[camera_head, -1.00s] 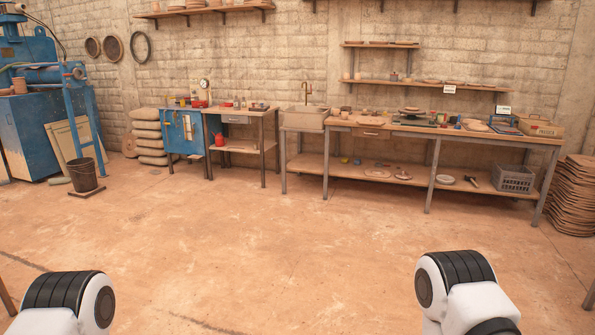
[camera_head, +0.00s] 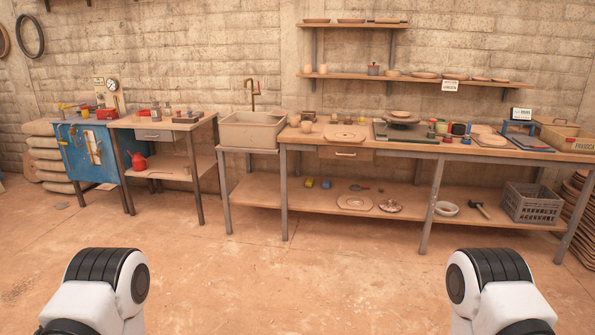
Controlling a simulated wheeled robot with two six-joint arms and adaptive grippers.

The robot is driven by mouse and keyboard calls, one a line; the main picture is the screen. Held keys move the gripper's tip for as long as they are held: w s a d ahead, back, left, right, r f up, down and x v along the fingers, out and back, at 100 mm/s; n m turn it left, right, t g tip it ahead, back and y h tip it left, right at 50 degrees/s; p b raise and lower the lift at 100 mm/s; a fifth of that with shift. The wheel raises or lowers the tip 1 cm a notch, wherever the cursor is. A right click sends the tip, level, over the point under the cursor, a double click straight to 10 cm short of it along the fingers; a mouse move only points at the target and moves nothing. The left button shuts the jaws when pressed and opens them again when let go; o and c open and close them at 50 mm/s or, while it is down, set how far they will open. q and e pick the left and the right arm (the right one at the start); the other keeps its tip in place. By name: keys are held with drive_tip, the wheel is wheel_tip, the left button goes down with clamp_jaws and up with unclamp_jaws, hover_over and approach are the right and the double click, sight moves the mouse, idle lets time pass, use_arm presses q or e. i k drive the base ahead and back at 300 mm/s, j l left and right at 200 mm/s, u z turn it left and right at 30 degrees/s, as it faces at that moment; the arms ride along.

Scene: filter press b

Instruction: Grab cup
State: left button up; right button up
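Several small clay-coloured vessels that look like cups are in view, too small to tell apart surely. One cup-like vessel (camera_head: 306,126) stands at the left end of the long workbench (camera_head: 365,143), close to the sink, with another small vessel (camera_head: 295,120) beside it. Two more cup-like pieces (camera_head: 308,69) stand on the lower wall shelf (camera_head: 350,76). All are across the floor, well away from me. My white and black arm links show at the bottom left and bottom right. Neither gripper is in view.
A sink (camera_head: 252,130) stands left of the workbench. A smaller table (camera_head: 160,122) and a blue cabinet (camera_head: 90,155) are further left. A grey crate (camera_head: 532,203) sits on the bench's lower shelf. The floor (camera_head: 250,275) before the bench is clear.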

sight(294, 120)
drive_tip(key=i, duration=3.35)
